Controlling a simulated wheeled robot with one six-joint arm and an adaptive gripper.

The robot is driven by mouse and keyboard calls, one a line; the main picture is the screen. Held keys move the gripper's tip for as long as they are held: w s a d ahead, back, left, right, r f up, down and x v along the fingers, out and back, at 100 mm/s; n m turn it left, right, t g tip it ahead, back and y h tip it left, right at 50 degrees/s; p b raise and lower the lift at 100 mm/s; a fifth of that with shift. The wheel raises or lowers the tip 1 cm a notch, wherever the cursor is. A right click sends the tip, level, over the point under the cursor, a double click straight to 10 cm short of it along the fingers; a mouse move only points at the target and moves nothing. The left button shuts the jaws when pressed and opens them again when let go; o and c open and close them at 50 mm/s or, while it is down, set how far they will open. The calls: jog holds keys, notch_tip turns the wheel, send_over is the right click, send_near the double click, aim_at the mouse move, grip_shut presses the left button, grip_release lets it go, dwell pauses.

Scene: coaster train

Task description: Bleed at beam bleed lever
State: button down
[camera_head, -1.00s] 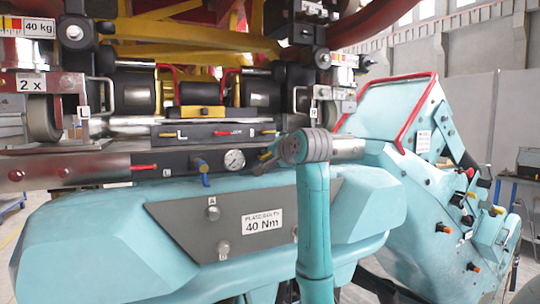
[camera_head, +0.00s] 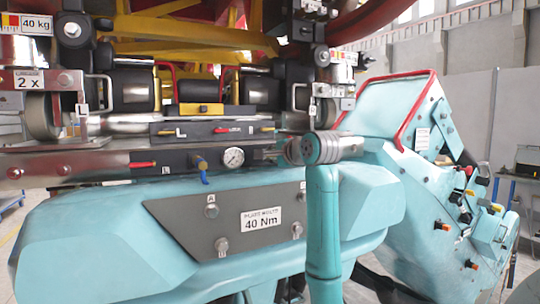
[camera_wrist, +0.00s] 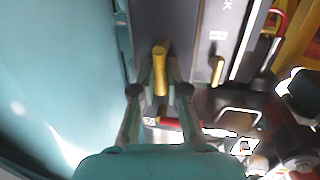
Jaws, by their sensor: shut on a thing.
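A small lever with a yellow handle (camera_wrist: 160,52) stands out from the dark beam face in the wrist view. My gripper (camera_wrist: 159,74) is shut on this handle, with one finger on each side of it. In the head view my gripper (camera_head: 267,154) is at the right part of the dark beam (camera_head: 185,160), just right of the round pressure gauge (camera_head: 233,157). My own wrist and the gripper hide the lever there. I cannot read a label for it.
A red lever (camera_head: 143,164) and a blue lever (camera_head: 201,166) sit left of the gauge. Several small levers line the block above (camera_head: 215,131). A teal housing with a grey plate (camera_head: 190,225) lies below. A teal console with a red rail (camera_head: 405,77) stands right.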

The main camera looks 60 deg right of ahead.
jog(key=shift+f, duration=0.1)
dwell(0.5)
jog(key=c, duration=1.2)
grip_release()
jog(key=v, duration=1.2)
jog(key=shift+d, duration=0.1)
